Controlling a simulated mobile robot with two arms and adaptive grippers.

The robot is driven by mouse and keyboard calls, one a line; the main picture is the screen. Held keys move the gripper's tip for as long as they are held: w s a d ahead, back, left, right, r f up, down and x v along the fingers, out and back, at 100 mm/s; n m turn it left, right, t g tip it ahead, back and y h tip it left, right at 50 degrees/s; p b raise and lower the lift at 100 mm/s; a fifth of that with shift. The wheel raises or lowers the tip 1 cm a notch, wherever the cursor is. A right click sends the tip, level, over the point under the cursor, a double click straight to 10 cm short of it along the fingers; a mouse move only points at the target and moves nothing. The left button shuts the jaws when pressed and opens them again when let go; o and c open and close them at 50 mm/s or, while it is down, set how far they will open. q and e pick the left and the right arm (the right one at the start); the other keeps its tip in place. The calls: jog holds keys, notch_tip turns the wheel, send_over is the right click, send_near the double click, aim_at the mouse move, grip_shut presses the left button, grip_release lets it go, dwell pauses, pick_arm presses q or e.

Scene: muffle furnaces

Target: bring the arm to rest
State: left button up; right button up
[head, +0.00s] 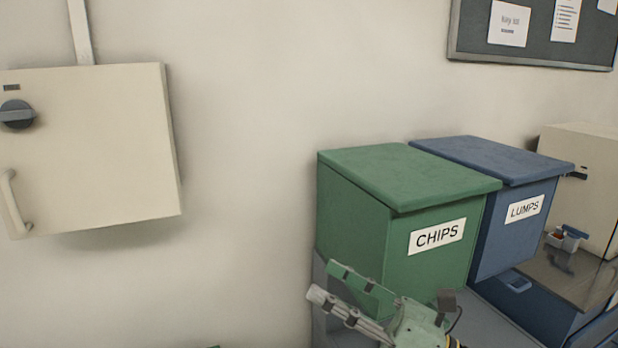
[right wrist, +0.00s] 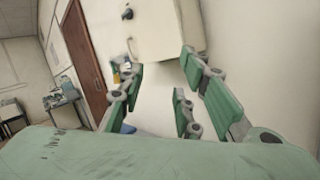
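My right gripper (head: 327,281) shows at the bottom of the head view, in front of the green CHIPS bin (head: 350,230), with its fingers pointing left. In the right wrist view the green-padded fingers of the gripper (right wrist: 160,78) stand apart with nothing between them. Whether it touches the bin cannot be told. My left gripper is not in view.
A blue LUMPS bin (head: 515,225) stands beside the green one. A cream wall cabinet (head: 95,150) is at left, with bare wall between. A beige box-shaped unit (head: 585,180) and a counter (head: 575,280) are at right. A brown door (right wrist: 82,55) shows in the wrist view.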

jog(key=w+d+f+m+t+h, duration=0.2)
jog(key=d+m+t+h, duration=0.35)
jog(key=m, duration=0.65)
jog(key=w+d+f+m+t+h, duration=0.25)
jog(key=d+m+t+h, duration=0.35)
jog(key=m, duration=0.5)
jog(key=s+d+f+m+g+h, duration=0.2)
jog(key=d+f+m+g+h, duration=0.15)
jog(key=f+m, duration=0.35)
jog(key=s+d+f+m+g+h, duration=0.25)
jog(key=d+f+m+h, duration=0.2)
jog(key=f, duration=0.45)
jog(key=s+a+f+m+g, duration=0.1)
jog(key=s+f+m+g, duration=0.3)
jog(key=s+f+g, duration=0.5)
jog(key=s+a+f+m+g, duration=0.1)
jog(key=s+f+m+g, duration=0.25)
jog(key=s+f, duration=0.85)
jog(key=f, duration=1)
jog(key=s+f, duration=0.2)
jog(key=f, duration=0.9)
jog(key=s+d+f+g, duration=0.1)
jog(key=s+d+f, duration=0.1)
jog(key=s+f, duration=1.5)
jog(key=shift+s+d+g, duration=0.3)
jog(key=shift+d+g, duration=0.05)
jog(key=shift+g, duration=0.05)
